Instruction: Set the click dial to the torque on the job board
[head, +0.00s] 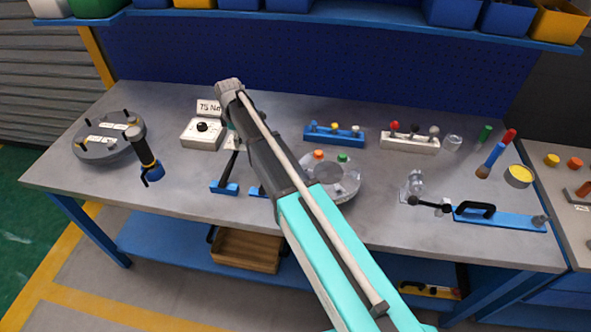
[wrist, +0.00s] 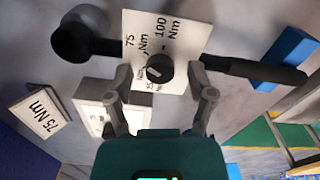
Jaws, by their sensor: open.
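The click dial is a black knob (wrist: 159,69) on a white plate (wrist: 185,35). The upper marks read 75 Nm and 100 Nm; smaller marks at the lower left are partly hidden. A pale pointer line on the knob's face slants to its lower left; its exact mark is unclear. The plate sits across a black-handled wrench (wrist: 262,71). My gripper (wrist: 161,80) is open, one finger on each side of the knob; contact cannot be told. The job board (head: 208,106) reads 75 Nm, also in the wrist view (wrist: 38,115). In the head view my arm covers most of the dial.
A white box with a black knob (head: 201,133) stands left of my arm. A dark round flanged shell (head: 105,145) and an upright tool (head: 147,158) are further left. A grey round fixture (head: 340,183) is close right of my arm. Blue wrench supports (head: 224,188) stand in front.

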